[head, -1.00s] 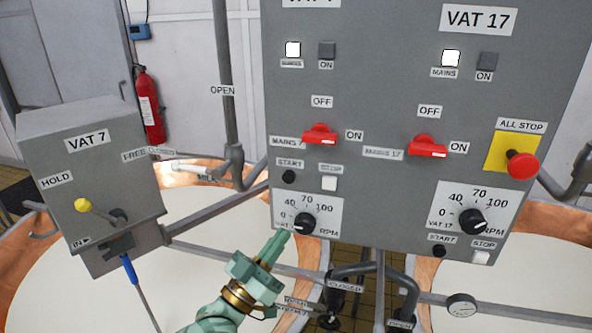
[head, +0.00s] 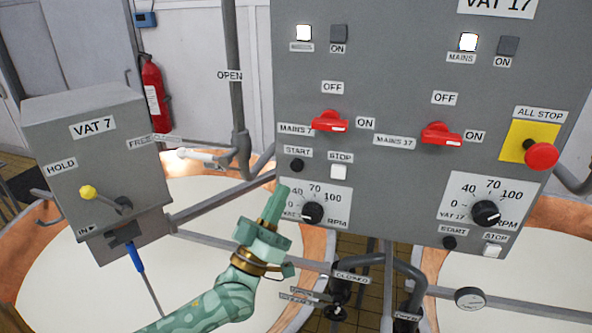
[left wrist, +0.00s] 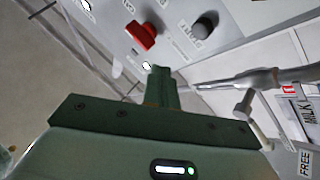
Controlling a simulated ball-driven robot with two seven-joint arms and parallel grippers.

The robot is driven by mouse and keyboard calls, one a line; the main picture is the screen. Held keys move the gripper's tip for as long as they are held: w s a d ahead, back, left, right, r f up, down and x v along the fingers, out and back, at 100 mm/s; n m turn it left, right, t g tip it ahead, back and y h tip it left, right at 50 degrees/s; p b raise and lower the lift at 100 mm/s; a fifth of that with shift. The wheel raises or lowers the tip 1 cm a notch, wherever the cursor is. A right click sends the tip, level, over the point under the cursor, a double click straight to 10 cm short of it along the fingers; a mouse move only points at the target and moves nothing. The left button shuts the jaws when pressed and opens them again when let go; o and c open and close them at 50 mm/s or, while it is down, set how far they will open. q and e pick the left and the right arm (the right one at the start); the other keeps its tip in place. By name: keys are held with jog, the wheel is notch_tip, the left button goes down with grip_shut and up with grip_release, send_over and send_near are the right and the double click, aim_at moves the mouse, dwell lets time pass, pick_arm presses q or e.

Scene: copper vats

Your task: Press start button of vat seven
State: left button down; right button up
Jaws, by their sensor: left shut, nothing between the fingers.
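The start button of vat seven (head: 297,165) is a small black round button under a START label, on the left side of the grey control panel (head: 385,190). The white square stop button (head: 339,171) is to its right. The vat seven dial (head: 312,212) is below. My green left gripper (head: 280,191) is shut and empty. Its tip points up, just below and left of the start button in the picture; I cannot tell the gap in depth. In the left wrist view the fingers (left wrist: 161,80) point towards the panel. My right gripper is not in view.
A red mains switch (head: 329,121) sits above the buttons. The vat 17 controls and a red all-stop button (head: 541,155) are to the right. A grey VAT 7 box (head: 95,160) with a yellow-knobbed lever (head: 88,192) stands at left. Pipes cross below the panel.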

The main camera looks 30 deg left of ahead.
aim_at(297, 165)
pick_arm(q)
jog(key=shift+w+a+b, duration=0.25)
jog(key=shift+w+b, duration=0.05)
jog(key=shift+w, duration=0.7)
jog(key=shift+w+a+b, duration=0.2)
jog(key=shift+w+b, duration=0.15)
jog(key=shift+w, duration=0.7)
jog(key=shift+w+a+b, duration=0.25)
jog(key=shift+w+b, duration=0.05)
jog(key=shift+w, duration=0.7)
jog(key=shift+w, duration=0.1)
jog(key=shift+w+a, duration=0.1)
jog(key=shift+w, duration=0.25)
jog(key=shift+w+a, duration=0.15)
jog(key=shift+w, duration=0.3)
jog(key=shift+s, duration=0.15)
dwell(0.4)
jog(key=shift+s+d+p, duration=0.25)
jog(key=shift+s+p, duration=0.15)
jog(key=shift+s, duration=0.35)
